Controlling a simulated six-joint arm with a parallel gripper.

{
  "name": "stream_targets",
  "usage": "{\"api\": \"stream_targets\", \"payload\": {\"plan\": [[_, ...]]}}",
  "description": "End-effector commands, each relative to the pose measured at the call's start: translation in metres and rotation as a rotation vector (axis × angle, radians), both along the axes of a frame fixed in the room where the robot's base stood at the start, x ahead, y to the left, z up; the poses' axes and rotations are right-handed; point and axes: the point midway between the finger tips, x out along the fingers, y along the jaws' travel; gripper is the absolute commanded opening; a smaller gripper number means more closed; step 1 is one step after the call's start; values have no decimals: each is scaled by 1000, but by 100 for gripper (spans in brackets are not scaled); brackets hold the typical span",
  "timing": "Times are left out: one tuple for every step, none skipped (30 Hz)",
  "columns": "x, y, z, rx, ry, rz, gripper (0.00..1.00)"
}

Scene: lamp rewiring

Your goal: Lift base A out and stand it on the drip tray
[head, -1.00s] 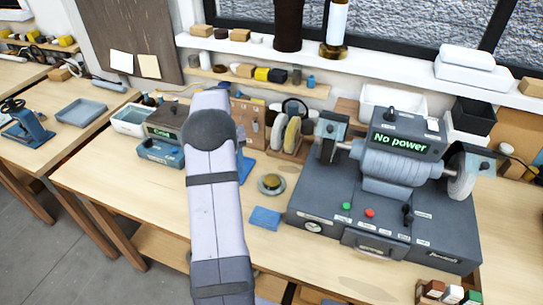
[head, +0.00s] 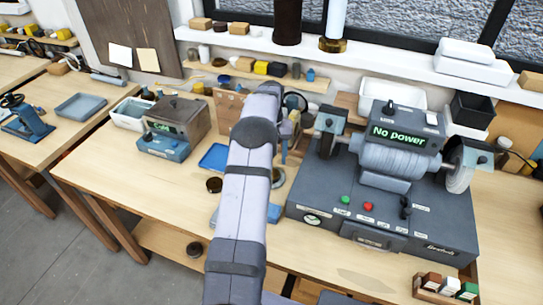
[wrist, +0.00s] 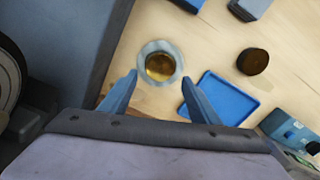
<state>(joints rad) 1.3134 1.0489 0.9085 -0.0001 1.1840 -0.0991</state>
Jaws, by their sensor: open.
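A grey round dish (wrist: 147,50) with a gold-brown round centre (wrist: 160,66), possibly base A, sits on the bench in the wrist view; no label is legible. Its edge shows beside my arm in the head view (head: 278,177). My gripper (wrist: 157,82) is open and empty, its blue fingers either side of the near side of the dish; I cannot tell its height above it. The blue flat tray (wrist: 232,112), likely the drip tray, lies empty to the right in the wrist view, and left of my arm in the head view (head: 213,157).
A dark round cylinder (wrist: 252,61) stands near the tray. The grinder (head: 400,165), marked "No power", fills the bench right of my arm. A blue box (head: 165,145) with a green display stands at the left. A blue pad (head: 273,213) is partly behind my arm.

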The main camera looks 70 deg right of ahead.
Motion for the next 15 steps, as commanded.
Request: {"api": "stream_targets", "payload": {"plan": [[0,0,-7,1,0,0,56],[0,0,-9,1,0,0,56],[0,0,-12,1,0,0,56],[0,0,-14,1,0,0,56],[0,0,-17,1,0,0,56],[0,1,-21,1,0,0,56],[0,1,-23,1,0,0,56],[0,1,-26,1,0,0,56],[0,1,-30,1,0,0,56],[0,1,-32,1,0,0,56],[0,1,-35,1,0,0,56],[0,1,-39,1,0,0,56],[0,1,-41,1,0,0,56],[0,1,-44,1,0,0,56],[0,1,-46,1,0,0,56]]}}
